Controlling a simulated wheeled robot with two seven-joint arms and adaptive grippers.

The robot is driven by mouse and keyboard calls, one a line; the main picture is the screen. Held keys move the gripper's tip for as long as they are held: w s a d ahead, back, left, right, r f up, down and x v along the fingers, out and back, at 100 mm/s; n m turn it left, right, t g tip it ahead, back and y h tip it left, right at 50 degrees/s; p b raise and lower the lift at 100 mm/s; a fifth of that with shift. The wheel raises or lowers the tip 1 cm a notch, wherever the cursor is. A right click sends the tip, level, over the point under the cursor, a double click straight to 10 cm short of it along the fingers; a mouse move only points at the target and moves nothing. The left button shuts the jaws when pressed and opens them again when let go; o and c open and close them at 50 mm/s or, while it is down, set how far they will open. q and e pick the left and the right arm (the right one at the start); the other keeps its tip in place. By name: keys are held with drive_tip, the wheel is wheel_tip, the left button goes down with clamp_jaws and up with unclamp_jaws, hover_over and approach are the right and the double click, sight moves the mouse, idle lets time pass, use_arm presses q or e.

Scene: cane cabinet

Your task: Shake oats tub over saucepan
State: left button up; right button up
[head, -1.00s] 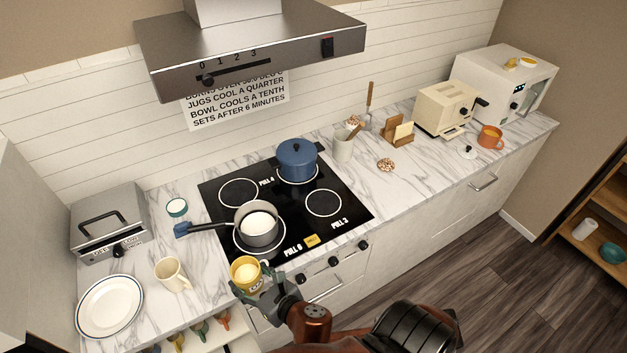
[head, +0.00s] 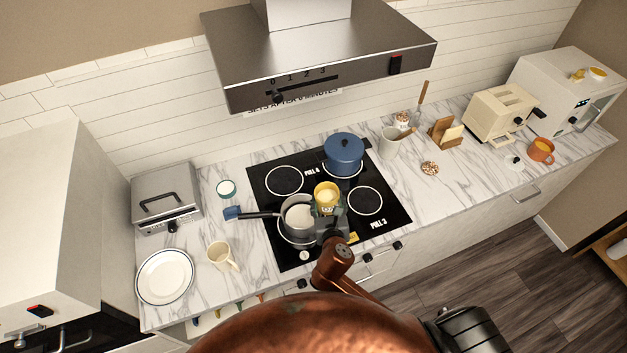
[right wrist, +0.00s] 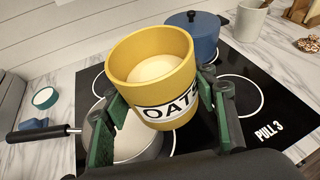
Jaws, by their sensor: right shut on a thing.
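The yellow oats tub (head: 327,193) is held by my right gripper (head: 331,208) over the right side of the saucepan. In the right wrist view the tub (right wrist: 155,75) is open at the top, with pale oats inside and an OATS label. The green fingers (right wrist: 160,115) are shut on its sides. The tub looks close to upright. The grey saucepan (head: 290,226) stands on the front left ring of the hob, its handle pointing left, with whitish contents. In the right wrist view it (right wrist: 135,148) is partly hidden behind the tub. My left gripper is not in view.
A blue lidded pot (head: 343,155) stands on the back right ring of the black hob (head: 385,222). The range hood (head: 330,60) overhangs the back.

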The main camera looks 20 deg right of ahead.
sight(324, 190)
drive_tip(key=w+p, duration=0.1)
drive_tip(key=p, duration=0.1)
drive_tip(key=w+r+h+p, duration=0.1)
drive_tip(key=w+p, duration=0.1)
drive_tip(key=shift+a, duration=0.1)
drive_tip(key=w+a+f+p, duration=0.1)
drive_tip(key=w+a+p, duration=0.1)
drive_tip(key=p, duration=0.2)
drive_tip(key=shift+f+p, duration=0.15)
drive_tip(key=shift+p, duration=0.15)
use_arm(q)
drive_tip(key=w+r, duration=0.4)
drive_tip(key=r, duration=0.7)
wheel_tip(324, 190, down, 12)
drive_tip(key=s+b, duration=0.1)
drive_tip(key=b, duration=1)
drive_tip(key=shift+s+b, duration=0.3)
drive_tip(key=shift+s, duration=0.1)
use_arm(e)
drive_tip(key=n+t, duration=0.3)
drive_tip(key=n, duration=0.3)
drive_tip(key=a+n+t, duration=0.1)
drive_tip(key=n+t, duration=0.2)
drive_tip(key=n, duration=0.4)
drive_tip(key=a+n+t+h, duration=0.1)
drive_tip(key=n+t, duration=0.1)
drive_tip(key=n, duration=0.4)
drive_tip(key=shift+w+a+f+n+t, duration=0.1)
drive_tip(key=shift+w+n+t, duration=0.1)
drive_tip(key=shift+n+t, duration=0.15)
